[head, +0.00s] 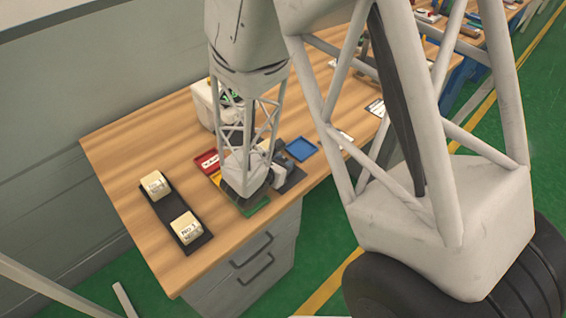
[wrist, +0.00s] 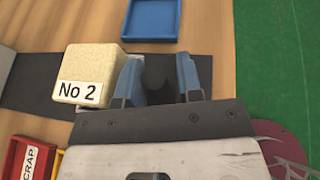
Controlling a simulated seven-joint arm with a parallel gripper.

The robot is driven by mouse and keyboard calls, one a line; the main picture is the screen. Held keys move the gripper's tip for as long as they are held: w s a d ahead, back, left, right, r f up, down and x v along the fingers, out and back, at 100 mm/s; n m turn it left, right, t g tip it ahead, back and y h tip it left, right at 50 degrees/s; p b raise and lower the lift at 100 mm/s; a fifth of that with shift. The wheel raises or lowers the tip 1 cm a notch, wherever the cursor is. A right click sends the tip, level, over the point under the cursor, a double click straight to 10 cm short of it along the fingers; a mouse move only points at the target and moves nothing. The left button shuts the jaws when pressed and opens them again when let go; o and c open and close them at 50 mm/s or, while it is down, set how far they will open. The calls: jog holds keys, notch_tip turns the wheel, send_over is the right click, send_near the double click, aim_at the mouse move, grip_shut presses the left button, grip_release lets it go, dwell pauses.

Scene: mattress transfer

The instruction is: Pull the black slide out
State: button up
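In the wrist view a black slide (wrist: 38,82) lies as a flat strip across the wood table. A pale yellow block labelled "No 2" (wrist: 88,72) sits on it, left of my gripper (wrist: 158,78). A dark round knob (wrist: 157,76) shows between the two blue fingers; I cannot tell whether they press on it. In the head view my gripper is down at the table's front edge and mostly hidden by my arm. Part of a black strip (head: 294,179) shows to its right. Another black strip (head: 168,206) with two pale yellow blocks lies further left.
A blue tray (head: 300,149) lies right of my gripper, and a red tray (head: 207,161) lies left of it. A white device (head: 202,104) stands behind. Grey drawers (head: 250,262) are under the table's front edge. Green floor lies open in front.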

jog(key=shift+v, duration=3.9)
jog(key=shift+d+r+m, duration=0.3)
jog(key=shift+d+r, duration=0.05)
jog(key=shift+d, duration=0.15)
jog(key=s+d+r+m+g+h, duration=0.1)
jog(key=s+d+r+m+g, duration=0.1)
jog(key=d+r+m+g, duration=0.35)
jog(key=s+d+r+m+g, duration=0.3)
jog(key=d+r+m, duration=0.4)
jog(key=d, duration=0.4)
jog(key=s+d+r+m+y, duration=0.3)
jog(key=s+r+m, duration=0.3)
jog(key=m, duration=0.2)
jog(key=s+d+r+m+y, duration=0.4)
jog(key=s+r+m+y, duration=0.1)
jog(key=s+r+m, duration=0.1)
jog(key=shift+s+m, duration=0.5)
jog(key=shift+m, duration=0.65)
